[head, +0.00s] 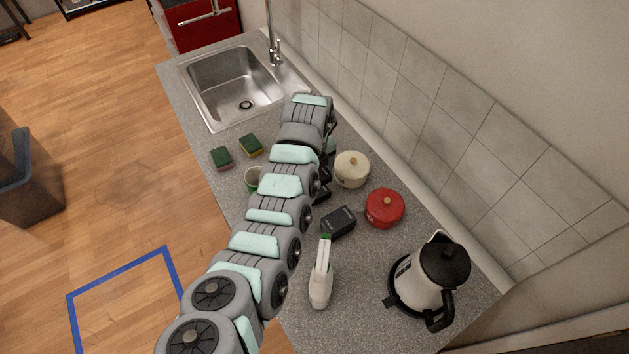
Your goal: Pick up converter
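A small black box (338,222), which looks like the converter, lies on the grey speckled counter (373,255), left of the red pot. My arm reaches up the middle of the head view and bends down at its far end. Dark parts of my gripper (323,188) show beside the arm, just beyond the black box. The arm hides most of the gripper, so its fingers cannot be made out. I cannot tell whether it touches anything.
A red lidded pot (384,208) and cream pot (351,169) stand right of my arm. Two sponges (222,158), a partly hidden cup (252,179) and sink (232,87) lie left. A tiled wall bounds the right.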

